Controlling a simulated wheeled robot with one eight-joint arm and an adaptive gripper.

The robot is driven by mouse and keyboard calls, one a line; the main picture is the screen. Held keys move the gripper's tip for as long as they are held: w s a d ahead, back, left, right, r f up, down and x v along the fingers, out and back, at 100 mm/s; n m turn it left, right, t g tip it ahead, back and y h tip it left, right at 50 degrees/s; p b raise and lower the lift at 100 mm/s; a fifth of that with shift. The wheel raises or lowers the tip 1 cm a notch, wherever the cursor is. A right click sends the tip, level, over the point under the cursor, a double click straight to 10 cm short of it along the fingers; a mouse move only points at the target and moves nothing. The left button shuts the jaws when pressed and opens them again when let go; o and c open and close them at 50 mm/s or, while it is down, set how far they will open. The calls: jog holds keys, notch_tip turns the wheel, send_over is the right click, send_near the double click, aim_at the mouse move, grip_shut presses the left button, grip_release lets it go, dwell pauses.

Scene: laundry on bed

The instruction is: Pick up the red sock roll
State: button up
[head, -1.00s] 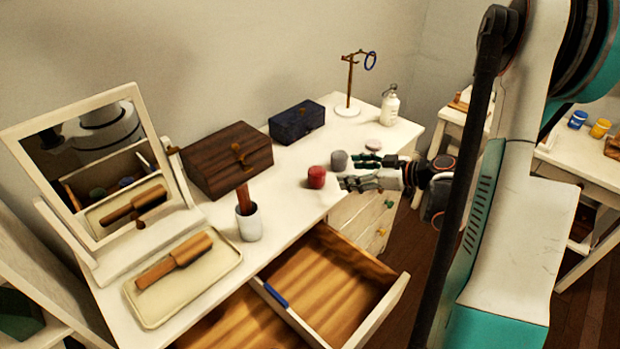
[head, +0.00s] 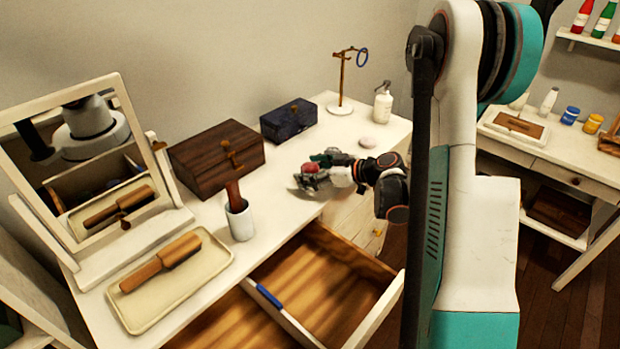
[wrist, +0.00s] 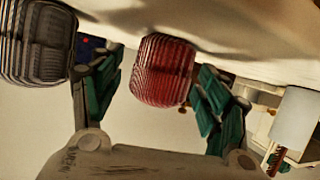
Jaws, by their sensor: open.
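The red sock roll (head: 311,168) sits on the white dresser top, mostly covered by my gripper in the head view. In the wrist view the red sock roll (wrist: 162,70) shows whole between my two green-padded fingers. My gripper (head: 316,176) is open around it, with one finger on each side. In the wrist view a gap shows between the roll and my gripper's right finger (wrist: 155,82); contact at the left finger is hard to tell. A grey ribbed sock roll (wrist: 37,40) is just outside the left finger, and is hidden in the head view.
A white cup (head: 240,222) with a brush stands to the left of my gripper. A wooden box (head: 208,165) and a dark blue box (head: 288,121) stand behind. An open drawer (head: 335,280) juts out in front. A pale round item (head: 374,144) lies at the right.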

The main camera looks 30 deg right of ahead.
jog(key=shift+w+a+f, duration=0.1)
jog(key=shift+w, duration=0.1)
jog(key=shift+c, duration=0.3)
jog(key=c, duration=1.1)
jog(key=shift+r, duration=0.2)
